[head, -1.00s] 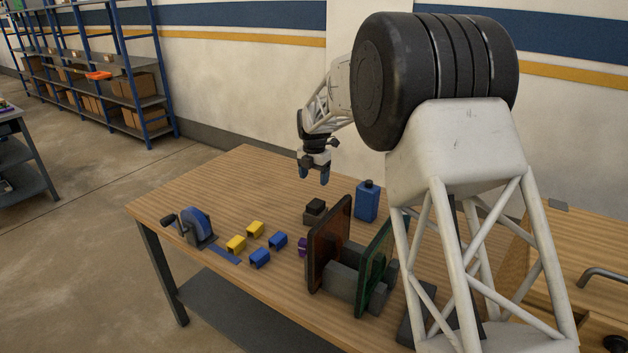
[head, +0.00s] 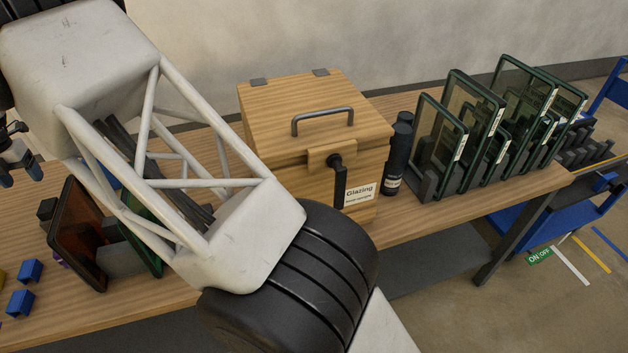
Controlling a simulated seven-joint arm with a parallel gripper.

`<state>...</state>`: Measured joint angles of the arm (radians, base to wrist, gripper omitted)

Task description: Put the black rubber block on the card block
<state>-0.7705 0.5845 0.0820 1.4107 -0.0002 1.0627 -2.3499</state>
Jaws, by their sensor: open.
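My gripper (head: 20,177) hangs at the far left edge of the head view, fingers pointing down, open with nothing visible between them. A small black block (head: 47,208) shows below and to the right of it, apart from the fingers. Another dark grey-brown piece shows at its lower side, mostly hidden behind the orange-brown framed pane. In this view I cannot tell for certain whether that piece is the card block or how the two touch.
The orange-brown pane (head: 80,236) and a green-framed pane stand near the blocks. Blue clips (head: 20,303) lie at the lower left. A wooden Glazing box (head: 315,125), black bottles (head: 397,155) and several racked panes (head: 440,145) stand to the right. My arm crosses the view.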

